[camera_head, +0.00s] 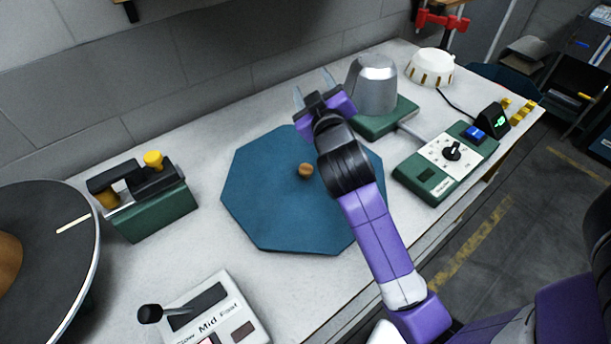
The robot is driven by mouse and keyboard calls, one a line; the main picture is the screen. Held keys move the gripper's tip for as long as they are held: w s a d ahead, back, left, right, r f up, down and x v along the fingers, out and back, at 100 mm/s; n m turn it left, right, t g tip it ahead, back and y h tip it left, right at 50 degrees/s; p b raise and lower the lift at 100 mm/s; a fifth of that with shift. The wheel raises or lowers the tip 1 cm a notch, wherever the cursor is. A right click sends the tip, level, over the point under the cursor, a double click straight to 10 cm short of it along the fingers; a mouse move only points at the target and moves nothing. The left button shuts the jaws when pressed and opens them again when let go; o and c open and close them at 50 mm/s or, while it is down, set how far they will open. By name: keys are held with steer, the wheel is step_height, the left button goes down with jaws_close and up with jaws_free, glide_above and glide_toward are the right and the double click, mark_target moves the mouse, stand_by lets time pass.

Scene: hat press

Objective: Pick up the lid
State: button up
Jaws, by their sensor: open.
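The lid could be the flat blue octagonal piece (270,215) with a small round wooden knob (306,170) at its middle; it lies on the grey table. My gripper (314,84) is open, its two fingers spread and pointing to the back of the table. It is beyond the knob, above the far right part of the table and just left of the silver dome. Nothing shows between the fingers. My purple and black arm hides the right part of the blue piece.
A silver dome (373,86) on a green base stands close right of my gripper. A green control box (444,163) with a dial lies right. A green device (150,200) stands left, a speed lever box (215,315) in front. A wall closes the back.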

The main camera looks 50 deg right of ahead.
steer(key=s+d+r+m+g+h, duration=0.1)
steer(key=d+m+g, duration=0.3)
steer(key=d+g, duration=0.15)
steer(key=m+g+y+p, duration=0.3)
steer(key=m+g+y, duration=0.4)
steer(key=y, duration=0.6)
glide_above(306, 167)
steer(key=shift+n+g, duration=0.25)
steer(key=shift+n, duration=0.25)
steer(key=f, duration=0.7)
steer(key=shift+a, duration=0.25)
steer(key=shift+a+f, duration=0.2)
steer(key=shift+f, duration=0.05)
steer(key=shift+s+f+b, duration=0.1)
steer(key=shift+f+b, duration=0.3)
steer(key=shift+f, duration=0.5)
steer(key=shift+d+f, duration=0.2)
steer(key=shift+f, duration=1.15)
steer(key=shift+d+f, duration=0.2)
steer(key=shift+f, duration=1.15)
steer(key=shift+c, duration=0.4)
